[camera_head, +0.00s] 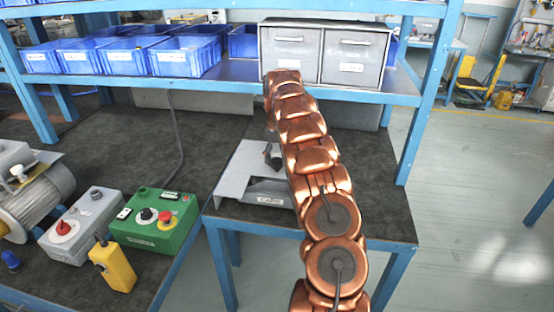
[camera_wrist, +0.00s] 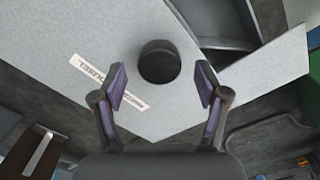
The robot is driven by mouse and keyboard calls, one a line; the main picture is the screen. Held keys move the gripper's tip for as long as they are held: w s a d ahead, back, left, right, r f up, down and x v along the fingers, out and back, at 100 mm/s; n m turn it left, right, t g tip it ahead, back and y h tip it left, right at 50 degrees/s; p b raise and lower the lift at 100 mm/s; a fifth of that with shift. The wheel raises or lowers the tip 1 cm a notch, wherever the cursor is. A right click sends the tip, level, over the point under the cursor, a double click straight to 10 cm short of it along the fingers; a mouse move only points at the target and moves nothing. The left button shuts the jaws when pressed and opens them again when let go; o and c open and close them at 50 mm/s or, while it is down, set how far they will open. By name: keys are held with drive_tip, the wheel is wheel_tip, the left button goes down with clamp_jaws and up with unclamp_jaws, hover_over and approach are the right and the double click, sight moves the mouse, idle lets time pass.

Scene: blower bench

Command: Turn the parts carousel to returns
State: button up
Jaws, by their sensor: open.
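The parts carousel (camera_head: 238,178) is a light grey, flat-topped unit with dividers on the small table, partly hidden behind my copper-coloured arm. A small white label on its front side is too small to read surely. In the wrist view its grey plate (camera_wrist: 205,105) fills much of the picture, with a round black knob (camera_wrist: 159,62) and a white label (camera_wrist: 108,82) seen upside down. My gripper (camera_wrist: 160,88) is open, with its two purple-padded fingers on either side of the knob and visible gaps to it. In the head view the gripper is mostly hidden by my arm.
A grey control box (camera_head: 80,228), a green control box (camera_head: 157,220) and a yellow pendant (camera_head: 113,266) are on the left bench. Blue bins (camera_head: 185,56) and a grey drawer cabinet (camera_head: 290,50) stand on the shelf behind.

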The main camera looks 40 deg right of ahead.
drive_tip(key=shift+f, duration=0.95)
drive_tip(key=shift+c, duration=0.4)
clamp_jaws()
